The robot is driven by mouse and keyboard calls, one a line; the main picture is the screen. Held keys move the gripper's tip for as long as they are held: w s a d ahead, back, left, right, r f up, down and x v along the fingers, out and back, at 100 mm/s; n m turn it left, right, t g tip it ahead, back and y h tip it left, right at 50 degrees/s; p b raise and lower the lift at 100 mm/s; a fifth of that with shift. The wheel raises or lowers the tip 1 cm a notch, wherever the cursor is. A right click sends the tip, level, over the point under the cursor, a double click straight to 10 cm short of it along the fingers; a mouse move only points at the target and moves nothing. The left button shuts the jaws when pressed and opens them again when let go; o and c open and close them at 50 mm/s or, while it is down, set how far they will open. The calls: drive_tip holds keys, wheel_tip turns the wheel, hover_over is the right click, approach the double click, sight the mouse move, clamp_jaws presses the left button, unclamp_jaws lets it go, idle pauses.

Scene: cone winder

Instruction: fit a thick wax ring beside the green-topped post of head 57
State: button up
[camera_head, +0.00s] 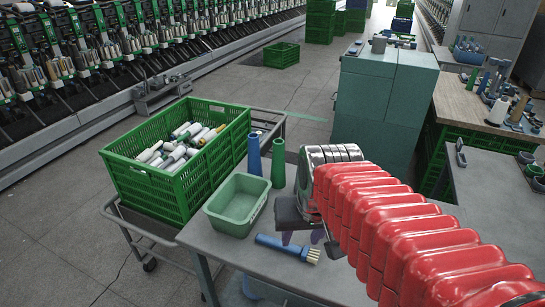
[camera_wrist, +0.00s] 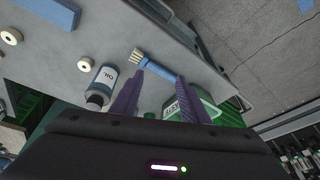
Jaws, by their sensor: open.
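My gripper (camera_head: 301,238) hangs above the grey work table, its two purple fingers apart. In the wrist view the gripper (camera_wrist: 156,98) is open with nothing held between the fingers. Two pale rings with dark centre holes lie on the table in the wrist view: one ring (camera_wrist: 11,37) near the left edge, another ring (camera_wrist: 84,64) beside the oil bottle. I cannot tell which is thick. In the head view my arm hides that part of the table. Winding heads (camera_head: 60,70) run along the back left. I cannot make out head 57 or its green-topped post.
On the table are a blue-handled brush (camera_head: 288,247), a green tub (camera_head: 238,204), a blue cone (camera_head: 254,154) and a green cone (camera_head: 278,163). The wrist view shows an oil bottle (camera_wrist: 103,84). A green crate of bobbins (camera_head: 150,190) sits on a trolley at left.

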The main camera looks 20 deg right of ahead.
drive_tip(key=s+a+r+n+t, duration=0.1)
drive_tip(key=a+n, duration=0.3)
drive_tip(key=a, duration=0.5)
drive_tip(key=shift+s+r+t+y, duration=0.4)
drive_tip(key=shift+s+r, duration=0.2)
drive_tip(key=shift+r, duration=0.25)
drive_tip(key=shift+c, duration=0.3)
drive_tip(key=shift+c, duration=0.8)
drive_tip(key=shift+d, duration=0.1)
